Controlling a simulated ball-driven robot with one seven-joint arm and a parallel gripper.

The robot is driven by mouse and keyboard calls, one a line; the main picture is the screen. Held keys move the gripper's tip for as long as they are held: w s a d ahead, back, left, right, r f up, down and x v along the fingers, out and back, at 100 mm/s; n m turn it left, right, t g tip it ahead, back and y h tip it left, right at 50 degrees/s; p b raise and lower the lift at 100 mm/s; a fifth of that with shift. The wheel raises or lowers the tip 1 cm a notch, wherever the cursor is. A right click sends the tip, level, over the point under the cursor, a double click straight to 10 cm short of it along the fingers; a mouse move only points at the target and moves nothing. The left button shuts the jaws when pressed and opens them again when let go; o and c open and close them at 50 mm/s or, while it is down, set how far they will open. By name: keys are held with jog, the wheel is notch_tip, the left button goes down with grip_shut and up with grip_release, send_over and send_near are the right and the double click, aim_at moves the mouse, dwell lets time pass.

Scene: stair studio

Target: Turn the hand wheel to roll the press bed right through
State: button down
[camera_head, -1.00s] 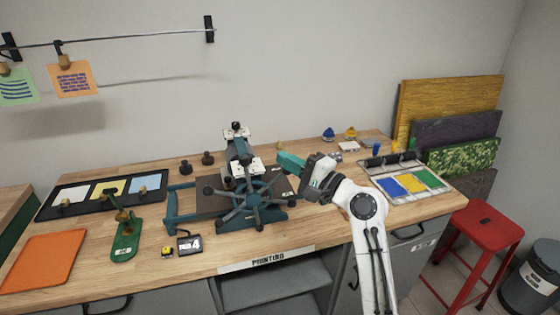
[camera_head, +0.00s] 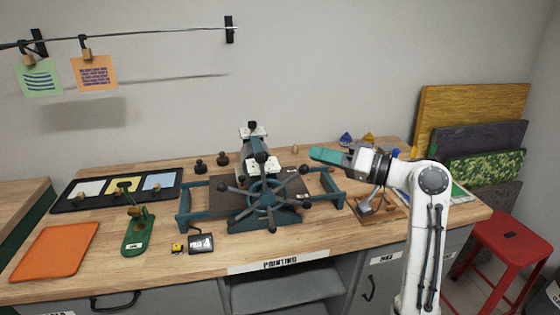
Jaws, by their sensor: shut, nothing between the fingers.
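The teal press (camera_head: 255,222) stands on the wooden bench under the rail. Its hand wheel (camera_head: 266,198) faces me, with a teal ring and several spokes ending in dark knobs. The dark press bed (camera_head: 222,193) lies flat between the teal end frames and passes under the roller. My gripper (camera_head: 318,155), with teal fingers, is shut and empty. It appears above and right of the wheel, apart from it, and points left. My white arm comes up from the lower right.
A green stand (camera_head: 137,235), an orange tray (camera_head: 55,250) and a small dark box (camera_head: 200,243) lie left of the press. A wooden block with a metal tool (camera_head: 375,208) stands right of it. A red stool (camera_head: 500,250) is at the right.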

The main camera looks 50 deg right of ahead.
jog(key=w+a+f+n+g+y+p, duration=0.1)
jog(key=w+n+g, duration=0.1)
jog(key=w+n, duration=0.3)
jog(key=w+a+f+n+g+y+p, duration=0.1)
jog(key=w+a+n, duration=0.1)
jog(key=w+n, duration=0.3)
jog(key=shift+w+f+n+g, duration=0.2)
jog(key=shift+f+n+g, duration=0.15)
jog(key=shift+n, duration=1.05)
jog(key=shift+a, duration=0.1)
jog(key=shift+r, duration=0.1)
